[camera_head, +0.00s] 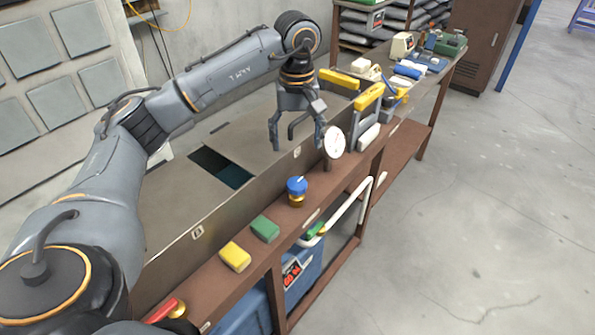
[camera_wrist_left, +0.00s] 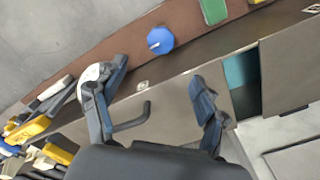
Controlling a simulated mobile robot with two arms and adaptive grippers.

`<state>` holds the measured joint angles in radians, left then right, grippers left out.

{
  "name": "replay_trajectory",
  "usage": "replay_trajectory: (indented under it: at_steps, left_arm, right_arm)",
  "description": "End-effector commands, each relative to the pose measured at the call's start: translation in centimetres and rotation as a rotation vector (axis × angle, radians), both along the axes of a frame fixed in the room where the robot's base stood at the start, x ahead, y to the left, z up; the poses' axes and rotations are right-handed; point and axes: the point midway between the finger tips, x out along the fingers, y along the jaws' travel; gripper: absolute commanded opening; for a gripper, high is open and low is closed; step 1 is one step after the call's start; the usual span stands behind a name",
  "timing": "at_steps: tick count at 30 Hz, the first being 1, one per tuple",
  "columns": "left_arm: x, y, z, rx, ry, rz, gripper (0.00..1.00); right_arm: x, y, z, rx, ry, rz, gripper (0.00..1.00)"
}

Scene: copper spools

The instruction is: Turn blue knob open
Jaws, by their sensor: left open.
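The blue knob (camera_head: 297,186) sits on a brass-coloured valve base on the brown ledge at the front of the bench. In the left wrist view the knob (camera_wrist_left: 160,41) shows from above as a blue disc with a small pale mark, beyond the fingertips. My left gripper (camera_head: 297,136) is open and empty. It hangs fingers down over the bench, behind and above the knob in the head view, apart from it. In the wrist view its fingers (camera_wrist_left: 160,105) are spread wide. My right gripper is not in view.
A white round gauge (camera_head: 335,142) stands beside the gripper's right finger. A green block (camera_head: 265,229) and a yellow block (camera_head: 235,257) lie on the ledge nearer than the knob. A white pipe (camera_head: 350,207) runs along the front. The bench has a dark opening (camera_head: 222,168).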

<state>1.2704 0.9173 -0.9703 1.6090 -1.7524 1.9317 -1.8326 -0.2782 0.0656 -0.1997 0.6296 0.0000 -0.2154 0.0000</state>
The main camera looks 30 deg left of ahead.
Motion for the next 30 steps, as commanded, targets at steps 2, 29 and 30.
replay_trajectory:
  at_steps: [2,29,30]
  left_arm:
    - [-0.2,0.0,-1.4,0.000,0.006,0.000,0.72]
    - [0.0,0.0,-12.2,-0.002,0.001,0.001,0.72]
    - [0.0,0.0,-12.2,-0.002,0.001,0.001,0.72]
  right_arm:
    - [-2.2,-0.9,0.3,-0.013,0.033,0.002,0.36]
    - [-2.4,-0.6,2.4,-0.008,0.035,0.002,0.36]
    - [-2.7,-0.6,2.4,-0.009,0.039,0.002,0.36]
